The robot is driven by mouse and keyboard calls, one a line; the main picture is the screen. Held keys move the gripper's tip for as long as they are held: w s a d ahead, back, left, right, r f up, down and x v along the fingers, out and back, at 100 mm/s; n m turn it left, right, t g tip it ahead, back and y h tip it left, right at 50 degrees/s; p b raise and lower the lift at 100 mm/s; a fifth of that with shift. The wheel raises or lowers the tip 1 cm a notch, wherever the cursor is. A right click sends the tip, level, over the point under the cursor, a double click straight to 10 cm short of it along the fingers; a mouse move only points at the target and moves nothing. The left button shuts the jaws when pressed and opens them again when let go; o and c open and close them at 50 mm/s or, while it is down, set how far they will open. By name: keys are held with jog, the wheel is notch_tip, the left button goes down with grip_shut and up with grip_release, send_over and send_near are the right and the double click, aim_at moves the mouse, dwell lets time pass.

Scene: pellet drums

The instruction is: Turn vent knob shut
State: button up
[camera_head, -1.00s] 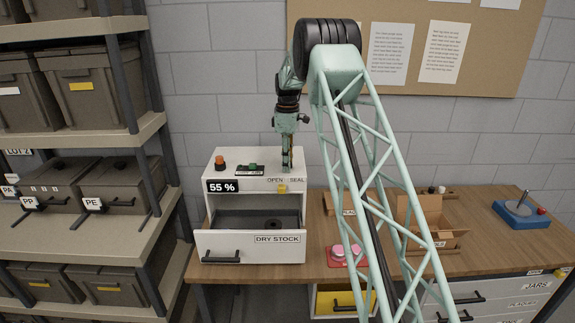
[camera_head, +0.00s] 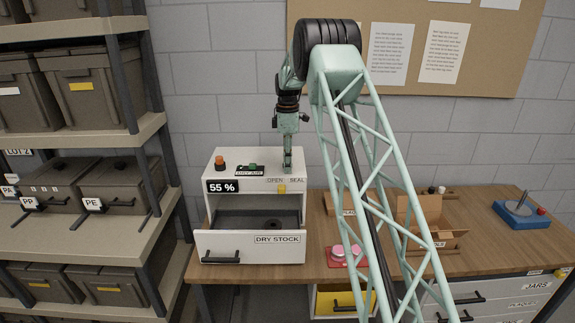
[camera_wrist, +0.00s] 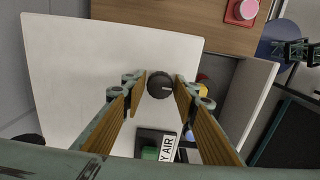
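The vent knob (camera_wrist: 158,84) is a dark round knob with a pale pointer mark, on the white top of the dryer cabinet (camera_head: 222,218). In the wrist view the mark points toward the right finger. My gripper (camera_wrist: 160,88) is open, pointing down, with one wood-coloured finger on each side of the knob. Small gaps seem to show; I cannot tell whether either finger touches. In the head view my gripper (camera_head: 287,168) is over the cabinet top by the OPEN and SEAL labels (camera_head: 286,180) and hides the knob.
The green DRY AIR switch (camera_head: 252,167) and an orange button (camera_head: 219,161) are left of my gripper on the cabinet. The DRY STOCK drawer (camera_head: 250,246) stands open in front. A red base with pink buttons (camera_head: 338,262) and a cardboard box (camera_head: 440,240) are to the right.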

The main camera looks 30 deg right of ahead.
jog(key=shift+o, duration=1.2)
jog(key=shift+r, duration=0.1)
notch_tip(320, 180, up, 12)
dwell(0.3)
